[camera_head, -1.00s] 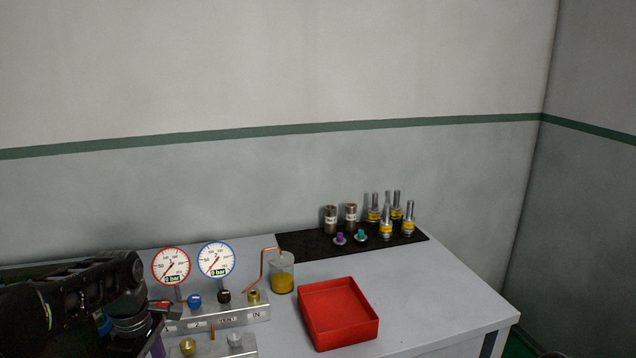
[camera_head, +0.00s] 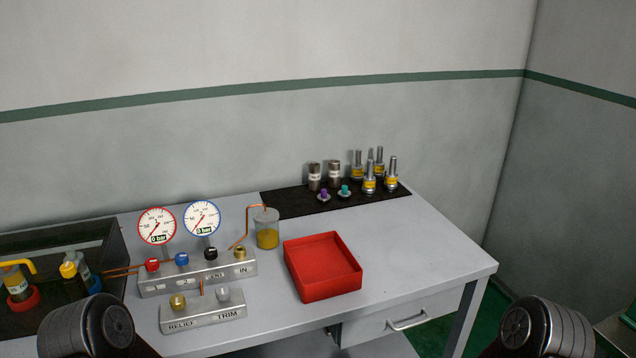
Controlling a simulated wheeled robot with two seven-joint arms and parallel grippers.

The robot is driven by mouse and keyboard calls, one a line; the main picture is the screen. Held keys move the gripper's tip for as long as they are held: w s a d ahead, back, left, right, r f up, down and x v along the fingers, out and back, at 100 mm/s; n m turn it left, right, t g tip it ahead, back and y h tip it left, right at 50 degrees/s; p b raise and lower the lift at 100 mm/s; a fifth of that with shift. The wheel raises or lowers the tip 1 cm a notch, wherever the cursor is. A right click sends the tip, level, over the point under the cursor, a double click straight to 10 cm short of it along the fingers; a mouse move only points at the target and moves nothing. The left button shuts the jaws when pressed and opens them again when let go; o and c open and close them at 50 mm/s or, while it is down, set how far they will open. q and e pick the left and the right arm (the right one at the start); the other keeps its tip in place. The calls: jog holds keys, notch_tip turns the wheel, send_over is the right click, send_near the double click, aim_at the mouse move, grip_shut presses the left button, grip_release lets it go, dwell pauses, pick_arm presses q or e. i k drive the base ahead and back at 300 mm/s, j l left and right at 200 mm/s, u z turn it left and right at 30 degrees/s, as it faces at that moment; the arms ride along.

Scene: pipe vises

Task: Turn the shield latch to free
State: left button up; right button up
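A dark-framed enclosure (camera_head: 112,243) stands at the left end of the bench and is cut off by the left edge. It may be the shield, but I cannot make out a latch on it. Inside it are a bottle-like part with a bent yellow top (camera_head: 18,270) in a red ring (camera_head: 25,301), and a dark part with a yellow cap (camera_head: 70,270). Neither gripper is in view. Only rounded dark links of my own arms show at the bottom left and bottom right.
A metal manifold (camera_head: 205,277) carries two gauges reading 0 bar, with a RELIEF/TRIM block (camera_head: 203,319) in front. A cup of yellow liquid (camera_head: 266,230) and an empty red tray (camera_head: 322,266) stand to the right. Fittings stand on a black mat (camera_head: 290,203).

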aim_at(69, 269)
jog(key=u, duration=1.4)
jog(key=k+j+z, duration=0.1)
jog(key=j+z, duration=0.2)
jog(key=z, duration=0.15)
jog(key=k+j+z, duration=0.15)
jog(key=z, duration=0.35)
jog(key=k+j+z, duration=0.2)
jog(key=z, duration=0.25)
jog(key=j, duration=0.1)
